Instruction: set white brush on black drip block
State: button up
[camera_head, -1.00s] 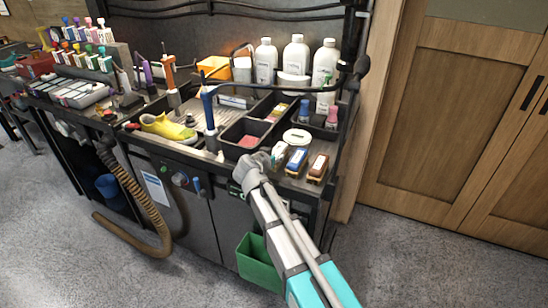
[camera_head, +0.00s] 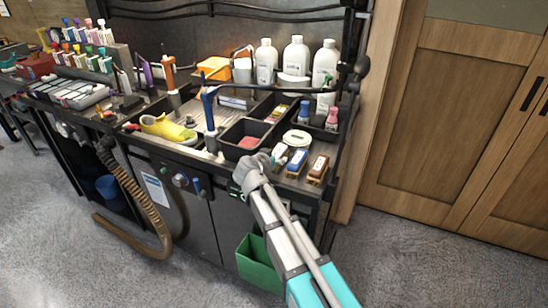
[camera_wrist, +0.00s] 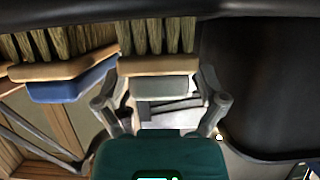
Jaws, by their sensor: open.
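The white brush (camera_head: 280,151) stands at the front right of the workbench, beside a blue brush (camera_head: 296,160) and a brown brush (camera_head: 317,169). In the wrist view the white brush (camera_wrist: 158,67) shows pale bristles, a wooden body and a light grey-white back. My gripper (camera_wrist: 160,98) is open, with one finger on each side of that back; I cannot tell whether they touch it. In the head view my gripper (camera_head: 262,165) is at the bench's front edge, close to the white brush and partly covering it. I cannot clearly pick out the black drip block.
The blue brush (camera_wrist: 70,85) is close beside one finger in the wrist view. A black bin (camera_head: 240,148) with a pink item is left of the brushes. A round white lid (camera_head: 297,137) sits behind them. White bottles (camera_head: 296,62) stand at the back.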

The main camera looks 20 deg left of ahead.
jog(key=p+v, duration=0.4)
jog(key=v, duration=0.8)
jog(key=shift+p, duration=0.3)
jog(key=shift+s, duration=0.15)
dwell(0.3)
